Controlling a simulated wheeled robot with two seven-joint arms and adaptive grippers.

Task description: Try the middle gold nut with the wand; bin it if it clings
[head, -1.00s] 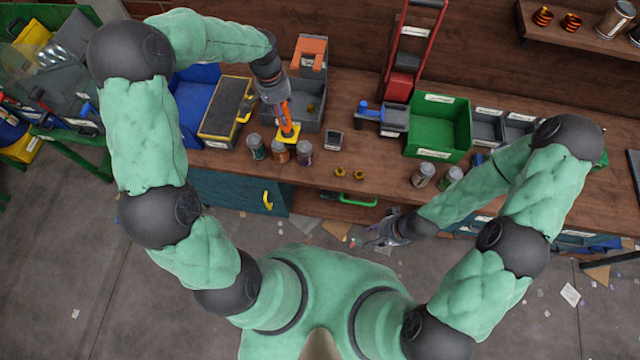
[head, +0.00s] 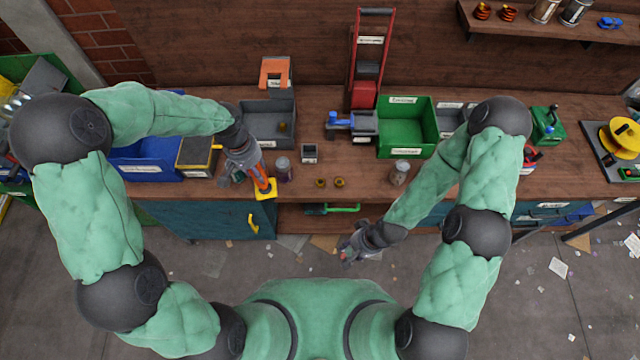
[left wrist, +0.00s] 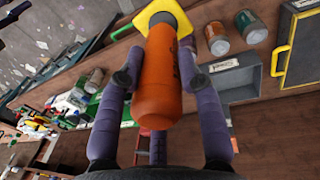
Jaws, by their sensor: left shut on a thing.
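My left gripper (head: 257,175) is shut on the wand (left wrist: 157,85), which has an orange handle and a yellow square end (head: 265,190). The yellow end is near the bench's front edge, left of the nuts. Two gold nuts stand near that edge, a left one (head: 321,182) and a right one (head: 339,182), both apart from the wand. Another small gold piece (head: 282,127) lies in the grey bin (head: 292,143). No nut shows in the left wrist view. My right gripper (head: 360,247) hangs low in front of the bench, too small to read its fingers.
Another can (head: 400,172) stands right of the nuts. A blue bin (head: 140,170) is at left, a green bin (head: 405,128) at right. The bench around the nuts is clear.

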